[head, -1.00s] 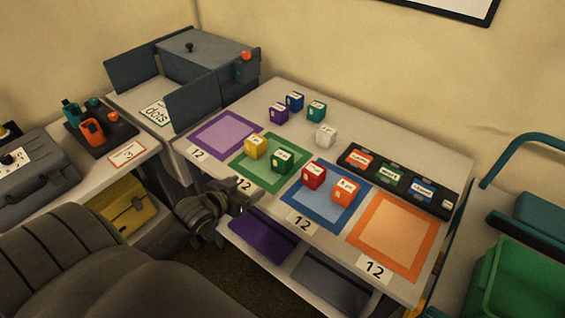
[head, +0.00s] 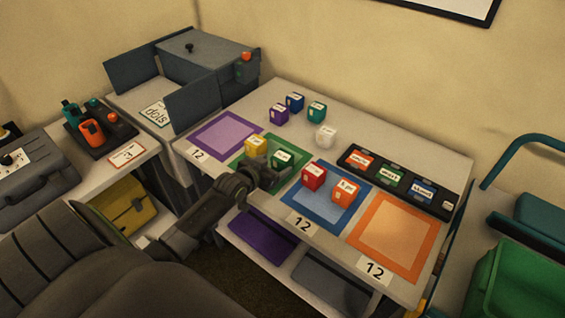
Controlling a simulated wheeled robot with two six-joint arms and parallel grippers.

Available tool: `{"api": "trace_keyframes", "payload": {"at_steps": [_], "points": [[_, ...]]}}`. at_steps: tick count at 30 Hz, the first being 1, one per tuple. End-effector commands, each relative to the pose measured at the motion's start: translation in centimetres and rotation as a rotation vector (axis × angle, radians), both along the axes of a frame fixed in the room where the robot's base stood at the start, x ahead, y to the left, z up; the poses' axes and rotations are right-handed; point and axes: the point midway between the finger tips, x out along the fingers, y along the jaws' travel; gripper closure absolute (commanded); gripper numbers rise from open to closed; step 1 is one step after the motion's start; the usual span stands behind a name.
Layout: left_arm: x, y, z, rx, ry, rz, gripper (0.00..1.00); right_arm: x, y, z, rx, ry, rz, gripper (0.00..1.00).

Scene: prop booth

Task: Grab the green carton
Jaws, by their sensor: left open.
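The green carton (head: 282,158) stands on the green-bordered mat (head: 245,156) on the table. My left gripper (head: 268,174) is open just in front of and to the left of this carton, and covers its lower left part. I cannot tell whether the fingers touch it. A yellow carton (head: 255,147) stands close beside it on the left, behind my gripper. My right gripper is not in view.
A red carton (head: 313,176) and an orange carton (head: 345,190) stand on the blue mat (head: 327,215). Purple (head: 279,113), blue (head: 295,102), teal (head: 316,111) and white (head: 326,135) cartons stand behind. The orange mat (head: 395,230) is empty. A black labelled tray (head: 400,181) lies at the right.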

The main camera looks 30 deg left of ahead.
Motion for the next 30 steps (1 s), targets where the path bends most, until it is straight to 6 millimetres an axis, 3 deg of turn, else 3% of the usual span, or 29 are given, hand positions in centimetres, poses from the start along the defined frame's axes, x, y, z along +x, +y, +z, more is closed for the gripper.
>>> {"api": "trace_keyframes", "payload": {"at_steps": [15, 26, 30], "points": [[4.5, 0.1, -1.5, 0.0, 0.0, 0.0, 0.25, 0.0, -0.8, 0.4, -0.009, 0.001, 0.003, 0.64], [5.0, 0.1, -1.7, 0.0, 0.0, 0.0, 0.25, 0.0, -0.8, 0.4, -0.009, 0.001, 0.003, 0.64], [5.0, 0.1, -1.7, 0.0, 0.0, 0.0, 0.44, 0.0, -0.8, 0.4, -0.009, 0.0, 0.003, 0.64]]}}
